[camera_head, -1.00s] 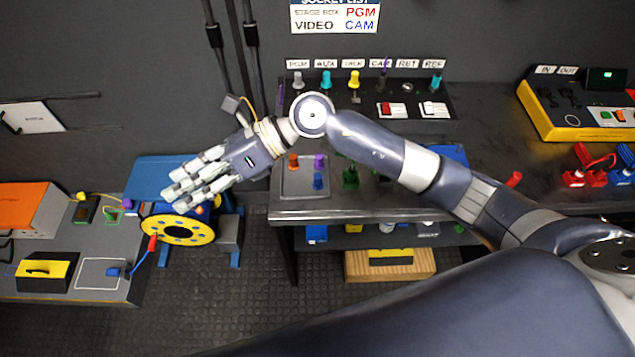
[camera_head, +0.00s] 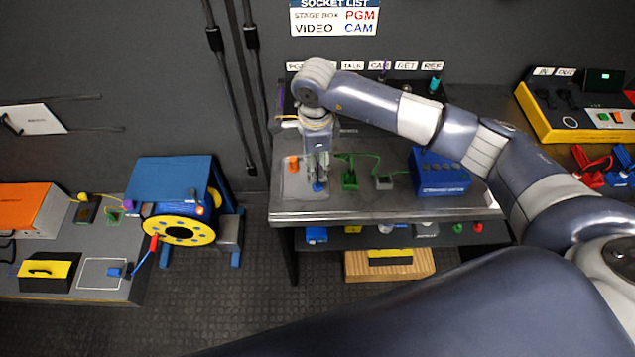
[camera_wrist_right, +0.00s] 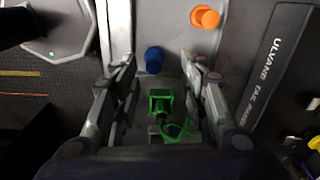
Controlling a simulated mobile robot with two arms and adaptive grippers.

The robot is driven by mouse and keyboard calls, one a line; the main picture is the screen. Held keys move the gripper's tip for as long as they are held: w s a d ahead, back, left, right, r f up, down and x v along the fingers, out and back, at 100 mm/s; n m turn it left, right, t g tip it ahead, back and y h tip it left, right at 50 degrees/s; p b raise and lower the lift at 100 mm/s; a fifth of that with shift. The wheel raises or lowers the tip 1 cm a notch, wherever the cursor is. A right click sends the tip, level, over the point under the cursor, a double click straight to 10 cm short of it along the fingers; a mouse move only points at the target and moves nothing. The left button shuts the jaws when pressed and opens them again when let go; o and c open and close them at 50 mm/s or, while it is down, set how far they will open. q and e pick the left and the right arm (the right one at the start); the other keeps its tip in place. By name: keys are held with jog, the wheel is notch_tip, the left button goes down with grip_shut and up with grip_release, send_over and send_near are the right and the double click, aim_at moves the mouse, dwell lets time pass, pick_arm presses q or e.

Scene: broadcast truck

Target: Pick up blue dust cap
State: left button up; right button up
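The blue dust cap (camera_head: 319,187) sits on the grey mat (camera_head: 291,187) near the left front of the bench. My right gripper (camera_head: 318,174) points down directly over it and hides part of it. In the right wrist view the blue dust cap (camera_wrist_right: 153,60) shows between the spread fingertips of my open right gripper (camera_wrist_right: 157,62). I see no finger clearly touching it. An orange cap (camera_head: 293,162) stands on the same mat, to the left; it also shows in the wrist view (camera_wrist_right: 205,17). My left gripper is not in view.
A green connector with a cable (camera_head: 349,178) stands just right of the mat, and a blue box (camera_head: 440,172) farther right. My right arm hides much of the socket row behind. The bench's front edge (camera_head: 380,215) is close. A cable reel (camera_head: 180,230) stands left.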

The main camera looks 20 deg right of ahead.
aim_at(318, 178)
jog(key=f+p, duration=0.1)
jog(key=f, duration=0.1)
jog(key=s+f+p, duration=0.1)
jog(key=f, duration=0.1)
jog(key=shift+d, duration=0.1)
jog(key=shift+w+f, duration=0.1)
jog(key=shift+f, duration=0.55)
jog(key=c, duration=0.9)
